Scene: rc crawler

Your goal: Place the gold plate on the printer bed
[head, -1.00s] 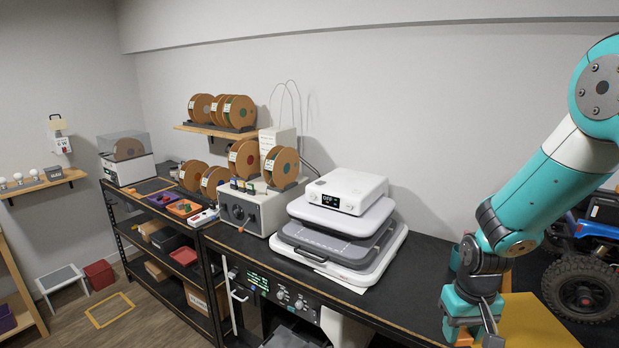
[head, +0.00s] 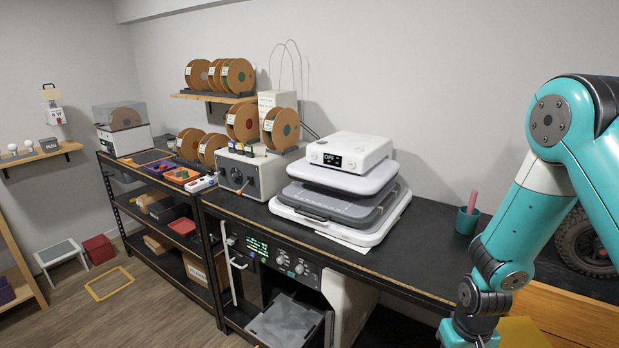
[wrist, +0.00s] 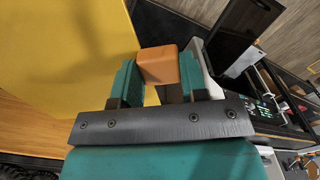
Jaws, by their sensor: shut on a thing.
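The gold plate (head: 522,334) shows only in part at the bottom right of the head view, beside my arm. In the wrist view the plate (wrist: 60,50) fills the upper left as a flat yellow sheet. My gripper (wrist: 158,82) is shut on an orange block at the plate's edge (wrist: 158,64), which looks like its grip. The fingertips are out of sight in the head view. A flat grey slab (head: 288,322), possibly the printer bed, lies in the open machine under the bench; its far parts are hidden.
The black bench top (head: 425,232) holds a stacked white device (head: 345,190) and a teal cup (head: 467,220).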

